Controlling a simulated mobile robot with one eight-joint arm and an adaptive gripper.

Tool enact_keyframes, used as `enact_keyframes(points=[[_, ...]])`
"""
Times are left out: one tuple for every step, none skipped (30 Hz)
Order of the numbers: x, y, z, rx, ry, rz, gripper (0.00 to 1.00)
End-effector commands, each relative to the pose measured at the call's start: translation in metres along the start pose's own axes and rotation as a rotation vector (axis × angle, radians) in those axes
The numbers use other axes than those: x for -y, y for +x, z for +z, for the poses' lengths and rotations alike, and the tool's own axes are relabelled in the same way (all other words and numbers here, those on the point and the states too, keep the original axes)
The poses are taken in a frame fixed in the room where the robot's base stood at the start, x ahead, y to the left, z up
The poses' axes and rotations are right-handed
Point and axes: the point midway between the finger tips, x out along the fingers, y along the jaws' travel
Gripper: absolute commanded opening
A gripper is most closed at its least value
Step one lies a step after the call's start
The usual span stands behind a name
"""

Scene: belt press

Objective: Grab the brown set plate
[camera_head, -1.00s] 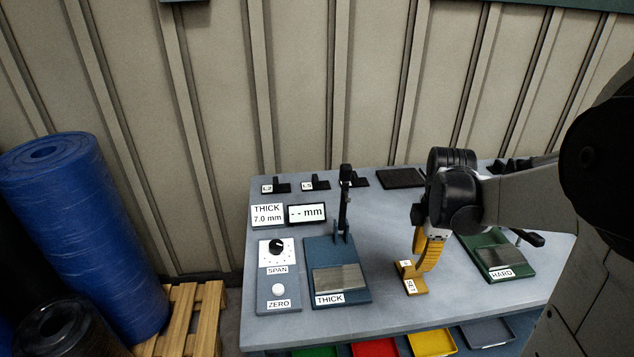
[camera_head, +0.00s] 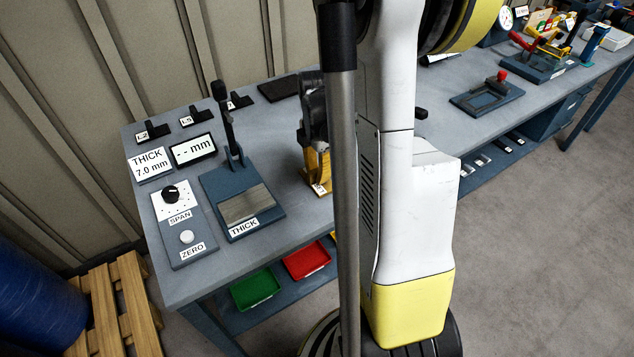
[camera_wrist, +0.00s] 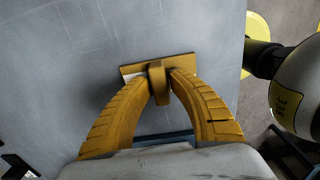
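The brown set plate (camera_wrist: 158,88) shows in the wrist view as a flat brown base with an upright tab. My gripper (camera_wrist: 166,78) has its two yellow ribbed fingers closed on both sides of that tab, touching it. In the head view, my gripper (camera_head: 315,165) points down over the bench, and only a bit of the set plate (camera_head: 321,189) with a white label shows below it. The rest is hidden behind my own body. I cannot tell whether the plate's base touches the bench top.
To the left on the bench (camera_head: 165,279) stand the THICK gauge (camera_head: 246,204) with its upright lever, the SPAN/ZERO panel (camera_head: 184,222) and the display (camera_head: 193,150). Green (camera_head: 255,288) and red (camera_head: 307,262) trays sit below. A blue fixture with a red knob (camera_head: 487,95) stands farther right.

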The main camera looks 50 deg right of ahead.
Motion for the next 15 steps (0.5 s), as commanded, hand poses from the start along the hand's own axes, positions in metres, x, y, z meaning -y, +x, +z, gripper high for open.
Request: enact_keyframes(points=[[-0.0002, 0.0094, 0.0000, 0.000, 0.000, 0.000, 0.23], [-0.0001, 0.0113, 0.0000, 0.000, 0.000, 0.000, 0.23], [0.0000, 0.0125, -0.0001, 0.000, 0.000, 0.000, 0.23], [0.0001, 0.0124, -0.0001, 0.000, 0.000, 0.000, 0.23], [0.0002, 0.0119, -0.0001, 0.000, 0.000, 0.000, 0.23], [0.0002, 0.0112, -0.0001, 0.000, 0.000, 0.000, 0.23], [0.0002, 0.0110, -0.0001, 0.000, 0.000, 0.000, 0.23], [0.0002, 0.0109, -0.0001, 0.000, 0.000, 0.000, 0.23], [0.0002, 0.0108, -0.0001, 0.000, 0.000, 0.000, 0.20], [0.0002, 0.0107, -0.0001, 0.000, 0.000, 0.000, 0.10], [0.0002, 0.0107, -0.0001, 0.000, 0.000, 0.000, 0.01], [0.0002, 0.0107, -0.0001, 0.000, 0.000, 0.000, 0.00], [0.0002, 0.0107, -0.0001, 0.000, 0.000, 0.000, 0.00], [0.0002, 0.0107, -0.0001, 0.000, 0.000, 0.000, 0.00], [0.0002, 0.0107, -0.0001, 0.000, 0.000, 0.000, 0.00]])
